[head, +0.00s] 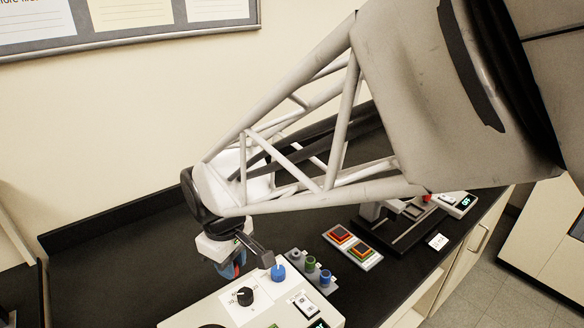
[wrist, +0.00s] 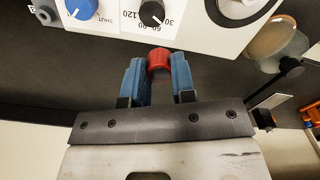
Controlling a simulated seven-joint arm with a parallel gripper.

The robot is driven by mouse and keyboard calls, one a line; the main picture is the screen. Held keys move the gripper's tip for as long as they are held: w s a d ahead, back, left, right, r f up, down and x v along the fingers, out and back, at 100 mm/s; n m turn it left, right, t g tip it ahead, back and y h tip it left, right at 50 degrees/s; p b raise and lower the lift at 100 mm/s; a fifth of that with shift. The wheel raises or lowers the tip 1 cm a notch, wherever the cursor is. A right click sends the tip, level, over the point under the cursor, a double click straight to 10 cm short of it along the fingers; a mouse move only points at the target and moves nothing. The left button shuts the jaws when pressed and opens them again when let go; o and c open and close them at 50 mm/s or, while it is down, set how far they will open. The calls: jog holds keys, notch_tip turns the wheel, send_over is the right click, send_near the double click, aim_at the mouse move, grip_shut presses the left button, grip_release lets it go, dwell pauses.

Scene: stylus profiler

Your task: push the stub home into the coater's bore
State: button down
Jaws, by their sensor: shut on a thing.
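My gripper (wrist: 160,80) has blue fingers shut on a red round-ended piece, which I take to be the stub (wrist: 159,59). In the head view my gripper (head: 231,268) hangs at the back left of a white box with dials, likely the coater (head: 266,312). In the wrist view the coater (wrist: 205,38) lies beyond the fingertips, with a dark round opening or disc in a white ring (wrist: 238,8) at upper right. I cannot tell whether this is the bore. The stub appears apart from it.
A blue knob (head: 278,273) and a black dial (head: 245,296) stand up near my gripper. A grey rack (head: 298,262) of coloured cylinders is to the right. Beyond are a tray of coloured squares (head: 353,247) and a white card (head: 438,241).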

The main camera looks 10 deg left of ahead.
jog(key=s+a, duration=0.2)
jog(key=s, duration=0.9)
jog(key=shift+s+a+r, duration=0.2)
jog(key=shift+s+a, duration=0.1)
jog(key=shift+a, duration=0.1)
jog(key=shift+f, duration=2.5)
jog(key=shift+f, duration=1.3)
jog(key=c, duration=0.9)
grip_release()
jog(key=shift+c, duration=0.2)
jog(key=shift+r, duration=0.2)
